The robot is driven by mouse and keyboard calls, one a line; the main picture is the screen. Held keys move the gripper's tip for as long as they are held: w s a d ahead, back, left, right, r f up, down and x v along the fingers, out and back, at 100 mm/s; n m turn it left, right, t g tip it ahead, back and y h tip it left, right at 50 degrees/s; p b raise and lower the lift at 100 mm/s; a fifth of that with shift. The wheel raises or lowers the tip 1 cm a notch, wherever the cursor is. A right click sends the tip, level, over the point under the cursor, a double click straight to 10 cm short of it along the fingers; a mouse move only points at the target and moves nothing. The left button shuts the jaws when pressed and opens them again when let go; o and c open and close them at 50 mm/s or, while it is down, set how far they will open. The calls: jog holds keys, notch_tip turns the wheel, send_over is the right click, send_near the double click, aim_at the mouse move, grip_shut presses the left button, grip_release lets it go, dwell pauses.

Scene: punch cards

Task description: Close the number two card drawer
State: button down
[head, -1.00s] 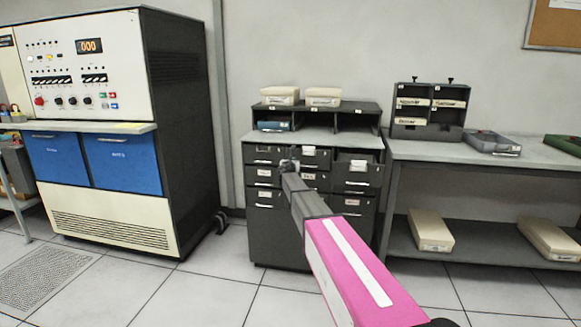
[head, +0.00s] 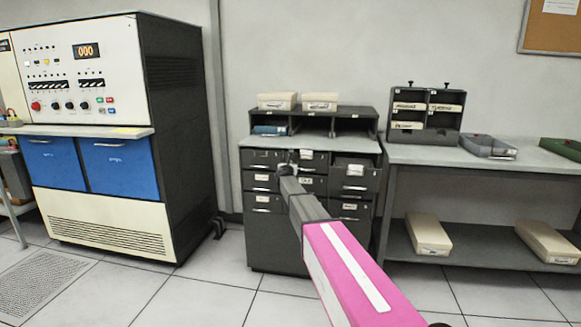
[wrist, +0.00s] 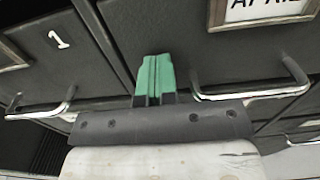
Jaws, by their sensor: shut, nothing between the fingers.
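The dark grey card cabinet (head: 273,232) stands against the wall, with rows of drawers. The top right drawer (head: 355,174) sticks out from the front; the other drawers look flush. No number two is legible in either view. My gripper (head: 288,167) is in front of the upper left and middle drawers, its fingers hard to make out there. In the wrist view its green fingers (wrist: 156,78) are together and empty, by the seam between two drawers. The left one (wrist: 75,55) is marked 1; the right one (wrist: 205,50) has a partly cut-off label. Both have chrome handles.
Two pale boxes (head: 277,101) sit on the cabinet's top shelf. A grey table (head: 400,152) stands close on the right, holding a card rack (head: 425,133) and trays. A tall computer console (head: 168,90) is at left. Floor before the cabinet is clear.

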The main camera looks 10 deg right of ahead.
jog(key=v, duration=1.4)
jog(key=s+d+f+m+g+h, duration=0.1)
jog(key=s+d+f+m+g, duration=0.45)
jog(key=s+f+m, duration=0.4)
jog(key=s+d+f+m+g+h, duration=0.1)
jog(key=s+d+f+m+g, duration=0.4)
jog(key=s+m, duration=0.7)
jog(key=s+a+f+m+g+y, duration=0.1)
jog(key=s+f+m+g+y, duration=0.1)
jog(key=s, duration=0.6)
jog(key=s+a+f+m+g+y, duration=0.2)
jog(key=s+f+m+y, duration=0.1)
jog(key=s, duration=0.6)
jog(key=s+a+f+m+g+y, duration=0.2)
jog(key=s+f+m, duration=0.2)
jog(key=s, duration=0.5)
jog(key=shift+m+g+y, duration=0.3)
jog(key=shift+m+g, duration=0.05)
jog(key=shift+m, duration=0.6)
jog(key=shift+f, duration=0.15)
